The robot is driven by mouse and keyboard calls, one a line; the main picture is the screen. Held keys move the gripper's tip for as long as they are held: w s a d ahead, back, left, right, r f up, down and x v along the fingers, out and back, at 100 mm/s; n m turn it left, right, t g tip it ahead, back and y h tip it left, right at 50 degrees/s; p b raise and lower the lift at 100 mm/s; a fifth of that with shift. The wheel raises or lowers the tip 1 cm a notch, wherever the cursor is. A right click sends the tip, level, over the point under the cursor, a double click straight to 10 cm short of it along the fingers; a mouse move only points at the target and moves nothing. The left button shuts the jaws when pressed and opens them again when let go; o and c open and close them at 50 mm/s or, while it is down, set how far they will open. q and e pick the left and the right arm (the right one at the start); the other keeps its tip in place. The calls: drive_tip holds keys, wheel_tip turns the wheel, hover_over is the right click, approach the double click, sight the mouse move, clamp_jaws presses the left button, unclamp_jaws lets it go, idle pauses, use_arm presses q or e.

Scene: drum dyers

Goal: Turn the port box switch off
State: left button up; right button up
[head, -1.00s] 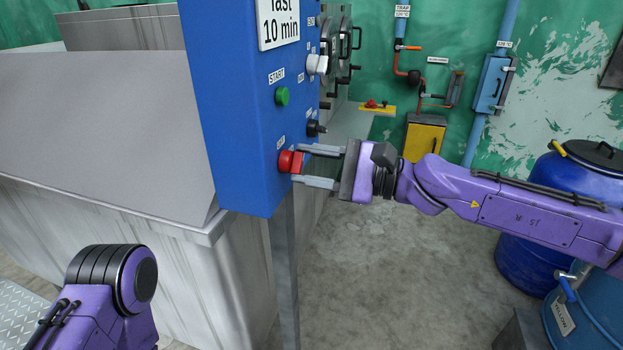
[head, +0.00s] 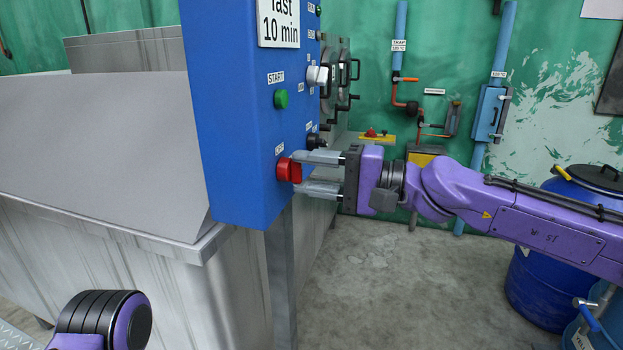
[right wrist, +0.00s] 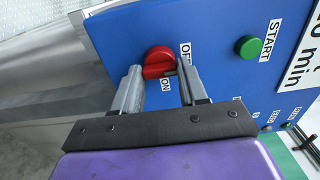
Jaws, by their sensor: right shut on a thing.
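The port box switch is a red rotary knob (head: 284,169) low on the front of the blue box (head: 240,190). My right gripper (head: 299,172) has its two fingers around the knob, one above and one below in the head view. In the right wrist view the red knob (right wrist: 158,60) sits between the fingertips of the right gripper (right wrist: 159,68), which are shut on it. An OFF label (right wrist: 186,52) and part of an ON label stand beside the knob, partly covered by a finger. My left gripper is out of view; only my left arm shows at the bottom left.
Above the switch are a black knob (head: 314,141), a green START button (head: 281,99) and a white knob (head: 318,76). A metal tank (head: 90,225) stands left of the box. Blue drums (head: 545,285) stand at the right. The floor between is clear.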

idle(0.5)
drive_tip(key=o, duration=1.1)
drive_tip(key=shift+c, duration=0.2)
drive_tip(key=shift+d, duration=0.1)
drive_tip(key=v, duration=1)
drive_tip(key=shift+d+b, duration=0.2)
drive_tip(key=shift+b, duration=0.2)
